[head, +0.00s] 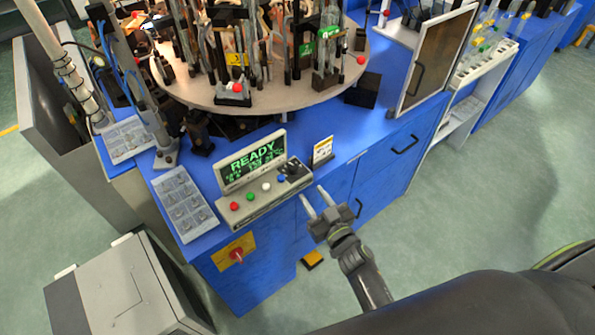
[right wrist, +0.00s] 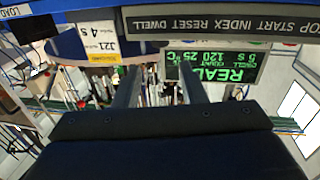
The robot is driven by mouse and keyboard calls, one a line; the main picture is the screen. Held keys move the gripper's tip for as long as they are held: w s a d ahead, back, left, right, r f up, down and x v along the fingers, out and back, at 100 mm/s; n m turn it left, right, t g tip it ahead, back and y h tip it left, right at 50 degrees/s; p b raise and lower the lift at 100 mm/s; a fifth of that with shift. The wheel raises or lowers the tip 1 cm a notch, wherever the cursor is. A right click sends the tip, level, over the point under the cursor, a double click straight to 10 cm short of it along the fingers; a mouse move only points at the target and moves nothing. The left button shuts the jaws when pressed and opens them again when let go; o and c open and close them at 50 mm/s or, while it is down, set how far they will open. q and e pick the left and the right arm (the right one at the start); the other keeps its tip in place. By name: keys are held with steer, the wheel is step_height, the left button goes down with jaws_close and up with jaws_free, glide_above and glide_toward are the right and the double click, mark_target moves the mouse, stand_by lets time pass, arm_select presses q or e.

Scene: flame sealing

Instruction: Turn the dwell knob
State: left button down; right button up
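The black dwell knob (head: 293,168) sits at the right end of the control panel (head: 256,201), past red, green, white and blue buttons. The panel's display (head: 252,161) shows a green READY; in the right wrist view the display (right wrist: 213,67) is upside down and appears to read dwell 5 s. My right gripper (head: 314,192) is open and empty, in front of the cabinet and right of the panel, apart from the knob. Its fingers (right wrist: 157,75) also show in the right wrist view, with the panel's label strip (right wrist: 220,22) above them. The knob is not clear there. My left gripper is out of view.
A small yellow-and-white card (head: 322,151) stands right of the knob; in the right wrist view the card (right wrist: 98,38) appears to read J21, 4 s. A round table (head: 290,97) with glassware is behind. A red switch on a yellow plate (head: 236,254) is below the panel.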

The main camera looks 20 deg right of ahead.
mark_target(296, 170)
steer(key=w, duration=0.3)
steer(key=w+a+b, duration=0.1)
steer(key=w, duration=0.5)
steer(key=shift+w+a+b, duration=0.3)
steer(key=shift+a, duration=0.1)
steer(key=c, duration=0.7)
